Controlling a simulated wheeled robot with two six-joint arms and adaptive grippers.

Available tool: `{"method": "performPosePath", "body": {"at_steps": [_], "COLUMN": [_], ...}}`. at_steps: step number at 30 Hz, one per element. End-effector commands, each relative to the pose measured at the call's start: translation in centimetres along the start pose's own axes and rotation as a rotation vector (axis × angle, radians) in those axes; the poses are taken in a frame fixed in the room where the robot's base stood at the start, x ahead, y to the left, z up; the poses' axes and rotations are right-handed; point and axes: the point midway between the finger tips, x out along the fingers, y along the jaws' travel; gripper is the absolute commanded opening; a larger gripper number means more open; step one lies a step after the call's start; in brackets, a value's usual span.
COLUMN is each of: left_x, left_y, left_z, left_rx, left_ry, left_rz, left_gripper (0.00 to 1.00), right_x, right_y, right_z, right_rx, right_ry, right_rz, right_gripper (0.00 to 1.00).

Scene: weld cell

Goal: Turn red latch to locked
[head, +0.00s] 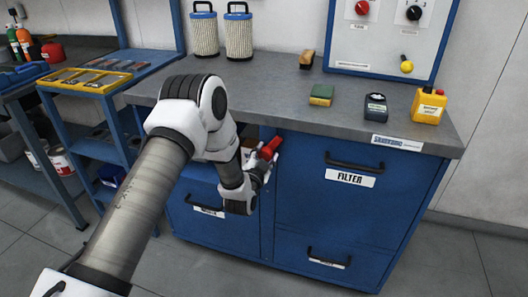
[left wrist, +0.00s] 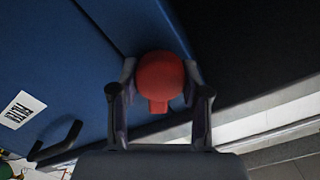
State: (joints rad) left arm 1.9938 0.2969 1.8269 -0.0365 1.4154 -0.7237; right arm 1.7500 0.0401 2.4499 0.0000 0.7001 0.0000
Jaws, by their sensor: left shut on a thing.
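The red latch (head: 270,147) sits at the front of the blue cabinet (head: 335,215), left of the drawer marked FILTER. My left gripper (head: 259,167) reaches it from the left and is shut on it. In the left wrist view the red latch (left wrist: 160,78) shows as a rounded red knob with a short tab, between the two fingers of my left gripper (left wrist: 159,100). The latch's base and any lock marking are hidden, so I cannot tell its turned position. My right gripper is in neither view.
The grey worktop (head: 270,95) holds two filter cartridges (head: 220,35), a green and yellow block (head: 321,95), a dark meter (head: 375,107) and a yellow container (head: 429,105). Drawer handles (head: 354,162) stick out right of the latch. A blue cart with a yellow tray (head: 84,81) stands left.

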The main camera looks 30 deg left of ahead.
Motion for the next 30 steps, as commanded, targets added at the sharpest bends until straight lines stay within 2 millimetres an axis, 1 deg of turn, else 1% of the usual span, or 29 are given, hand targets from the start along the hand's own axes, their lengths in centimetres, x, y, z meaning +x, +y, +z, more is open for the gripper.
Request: {"method": "performPosePath", "body": {"at_steps": [1, 21, 30], "left_x": [0.1, 0.0, 0.0], "left_y": [-0.2, 0.1, 0.2], "left_z": [-0.4, -0.2, -0.1], "left_rx": [0.043, 0.671, 0.878], "left_ry": [0.002, 0.002, 0.002], "left_rz": [-0.001, -0.002, -0.003], "left_gripper": [0.0, 0.0, 0.0], "right_x": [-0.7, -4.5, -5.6], "right_y": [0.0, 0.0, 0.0], "right_z": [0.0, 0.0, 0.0], "right_rx": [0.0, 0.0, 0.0], "right_ry": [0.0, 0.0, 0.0], "right_rz": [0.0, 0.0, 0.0], "right_gripper": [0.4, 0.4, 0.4]}}
